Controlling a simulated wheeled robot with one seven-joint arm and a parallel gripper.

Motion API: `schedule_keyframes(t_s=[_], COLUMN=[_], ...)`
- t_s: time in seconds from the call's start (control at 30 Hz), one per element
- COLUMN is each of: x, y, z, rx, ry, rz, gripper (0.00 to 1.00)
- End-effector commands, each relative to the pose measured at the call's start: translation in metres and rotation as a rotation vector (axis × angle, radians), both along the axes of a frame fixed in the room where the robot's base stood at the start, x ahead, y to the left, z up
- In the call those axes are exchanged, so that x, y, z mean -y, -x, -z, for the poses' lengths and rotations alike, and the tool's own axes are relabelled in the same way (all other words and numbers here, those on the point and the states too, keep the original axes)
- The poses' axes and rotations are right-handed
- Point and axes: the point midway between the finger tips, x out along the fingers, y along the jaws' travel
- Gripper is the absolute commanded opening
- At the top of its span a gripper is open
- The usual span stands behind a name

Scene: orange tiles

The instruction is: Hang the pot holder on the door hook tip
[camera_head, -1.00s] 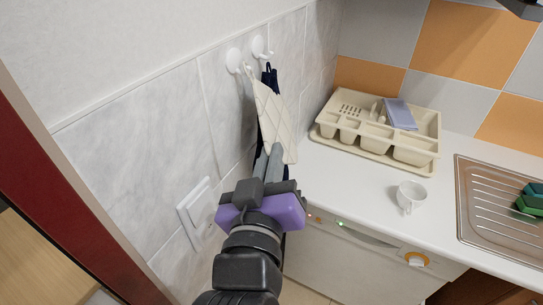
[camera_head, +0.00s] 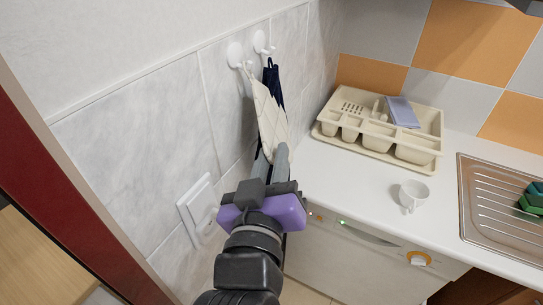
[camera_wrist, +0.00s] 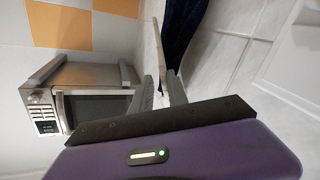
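The cream quilted pot holder (camera_head: 270,112) hangs against the tiled wall, its top corner at the left white hook (camera_head: 236,56). Its loop is too small to make out clearly. My gripper (camera_head: 272,155) is at its lower end, with the fingers apart on either side of it. In the wrist view, the pot holder (camera_wrist: 159,50) shows edge-on as a thin pale strip, and my gripper's fingertips (camera_wrist: 160,75) stand apart around its lower end with a visible gap. The right white hook (camera_head: 261,42) is beside the left one.
A dark navy cloth (camera_head: 271,78) hangs from the right hook, close behind the pot holder. A wall switch (camera_head: 198,203) is left of my gripper. The counter to the right holds a beige cutlery tray (camera_head: 428,150) and a white cup (camera_head: 413,194). The wrist view shows a microwave (camera_wrist: 90,75).

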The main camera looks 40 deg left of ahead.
Motion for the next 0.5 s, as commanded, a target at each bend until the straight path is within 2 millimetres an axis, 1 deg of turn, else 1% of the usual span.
schedule_keyframes(t_s=[0.37, 0.5], x=[0.0, 0.007], y=[0.002, 0.012], z=[-0.001, 0.0], rx=[0.002, 0.003], ry=[-0.001, -0.002], rz=[-0.002, -0.003], gripper=[0.32, 0.32])
